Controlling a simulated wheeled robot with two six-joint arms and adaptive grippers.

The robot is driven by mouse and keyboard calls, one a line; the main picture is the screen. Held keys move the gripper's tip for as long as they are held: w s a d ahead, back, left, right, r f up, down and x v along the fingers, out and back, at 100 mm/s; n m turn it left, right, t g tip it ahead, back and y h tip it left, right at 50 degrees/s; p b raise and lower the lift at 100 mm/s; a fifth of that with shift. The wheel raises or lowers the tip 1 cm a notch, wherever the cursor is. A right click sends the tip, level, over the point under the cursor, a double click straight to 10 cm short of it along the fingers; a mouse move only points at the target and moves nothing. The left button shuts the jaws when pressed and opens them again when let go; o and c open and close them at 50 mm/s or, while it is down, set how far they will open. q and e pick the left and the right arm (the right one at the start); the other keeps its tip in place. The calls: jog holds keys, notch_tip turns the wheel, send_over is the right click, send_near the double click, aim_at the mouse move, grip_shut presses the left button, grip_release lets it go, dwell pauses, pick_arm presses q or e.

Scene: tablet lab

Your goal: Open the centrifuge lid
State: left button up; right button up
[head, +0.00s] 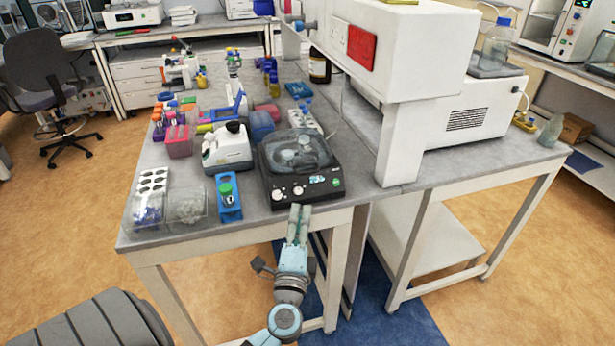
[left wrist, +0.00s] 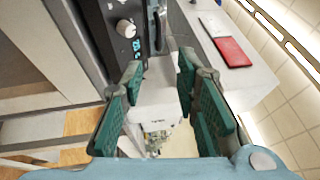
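The centrifuge (head: 318,188) is a dark box with pale knobs and a small lit display on its front, near the front edge of the bench. Its smoky see-through lid (head: 299,150) lies down over the top, with pale round parts showing through. My left gripper (head: 300,208) is in front of the centrifuge's front panel, just past the bench edge. In the left wrist view the green-padded fingers of this gripper (left wrist: 160,66) are apart with nothing held between them. The centrifuge's front with a knob and display (left wrist: 128,35) is left of the fingers there. My right gripper is not in view.
A blue tube rack (head: 229,207) and a white instrument (head: 227,150) stand left of the centrifuge. Clear boxes (head: 186,207) stand further left. A large white machine (head: 405,60) with a red panel rises at the right. A white rack (head: 303,117) stands behind the centrifuge.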

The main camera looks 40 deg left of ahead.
aim_at(307, 173)
pick_arm(q)
jog(key=p+x, duration=0.1)
jog(key=x, duration=1.3)
jog(key=shift+d, duration=0.1)
jog(key=shift+f, duration=0.1)
grip_shut()
